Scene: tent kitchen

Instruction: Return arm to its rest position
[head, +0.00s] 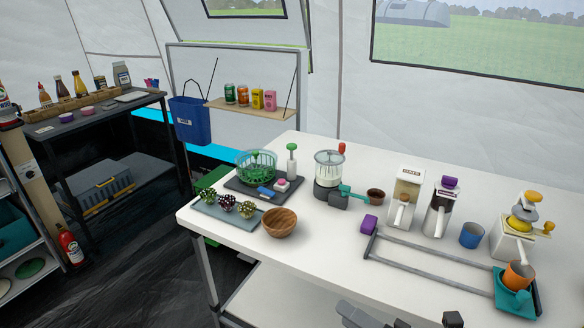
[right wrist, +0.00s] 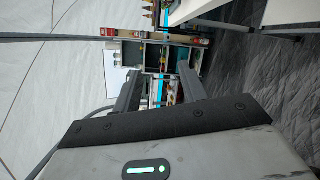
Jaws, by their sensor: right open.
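My right gripper (head: 427,321) shows only in part at the bottom edge of the head view, in front of the white table (head: 330,262). In the right wrist view its two dark fingers (right wrist: 158,74) stand apart with nothing between them. Behind them, a shelf unit and the tent wall show sideways. The gripper holds nothing and is apart from the things on the table. My left gripper is in neither view.
The table holds a wooden bowl (head: 280,223), a green basket (head: 257,167), a blender-like machine (head: 329,172), coffee machines, a blue cup (head: 471,235) and an orange cup (head: 518,275) at a grey rail frame (head: 430,262). The table's front middle is bare. A dark side table (head: 80,125) stands left.

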